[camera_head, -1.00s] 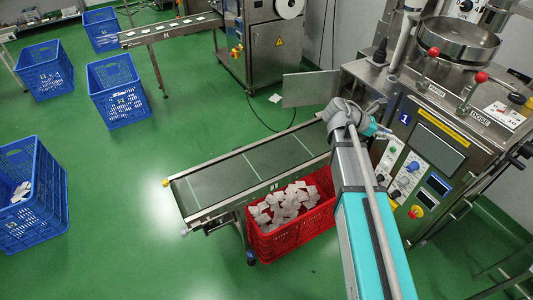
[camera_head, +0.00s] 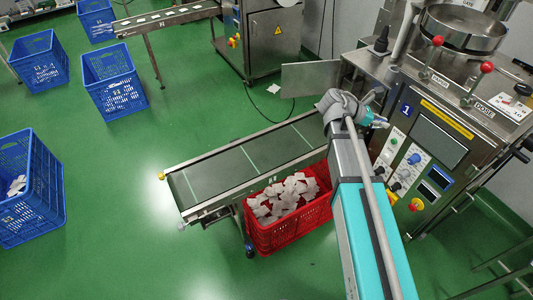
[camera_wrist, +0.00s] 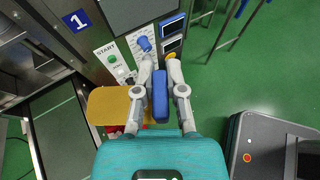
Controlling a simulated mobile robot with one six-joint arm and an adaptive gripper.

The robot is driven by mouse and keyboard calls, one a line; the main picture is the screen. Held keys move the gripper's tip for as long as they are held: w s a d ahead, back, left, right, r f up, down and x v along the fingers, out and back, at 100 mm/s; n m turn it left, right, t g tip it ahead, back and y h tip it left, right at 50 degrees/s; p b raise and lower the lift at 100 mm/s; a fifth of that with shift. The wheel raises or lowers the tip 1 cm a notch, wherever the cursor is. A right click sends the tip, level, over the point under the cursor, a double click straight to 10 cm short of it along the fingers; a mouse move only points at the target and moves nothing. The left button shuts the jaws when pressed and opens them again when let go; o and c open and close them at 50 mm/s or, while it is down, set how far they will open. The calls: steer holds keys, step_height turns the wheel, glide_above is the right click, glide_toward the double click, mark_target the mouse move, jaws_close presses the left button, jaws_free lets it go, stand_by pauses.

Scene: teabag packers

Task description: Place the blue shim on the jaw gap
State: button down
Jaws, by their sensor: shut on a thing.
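In the wrist view my gripper (camera_wrist: 160,65) has its two grey fingers closed around a long blue block, the blue shim (camera_wrist: 160,97). The shim lies lengthwise between the fingers. The fingertips point toward the front panel of the machine marked 1, near its blue knob (camera_wrist: 145,44). I cannot pick out the jaw gap in either view.
The machine panel (camera_head: 410,165) stands at the right, with a conveyor (camera_head: 215,178) to its left. A red crate (camera_head: 262,240) of teabags is below the conveyor. A yellow-orange plate (camera_wrist: 106,104) is left of my gripper. Blue crates (camera_head: 45,215) stand on open green floor.

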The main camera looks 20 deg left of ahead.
steer(key=s+a+f+n+t+y+b, duration=0.2)
steer(key=a+f+n+t+y+b, duration=0.1)
steer(key=a, duration=0.7)
steer(key=s+a+f+n+t+y+b, duration=0.2)
steer(key=a+f+n+y+b, duration=0.3)
steer(key=a+f+b, duration=0.4)
steer(key=s+a+f+n+t+y+b, duration=0.1)
steer(key=a+f+n+t+y+b, duration=0.3)
steer(key=a, duration=0.7)
step_height(320, 180, down, 4)
steer(key=n+y+b, duration=0.1)
steer(key=n+b, duration=0.1)
steer(key=b, duration=0.1)
steer(key=shift+s+a+r+n, duration=0.15)
steer(key=shift+s+a+n, duration=0.15)
steer(key=shift+s, duration=0.1)
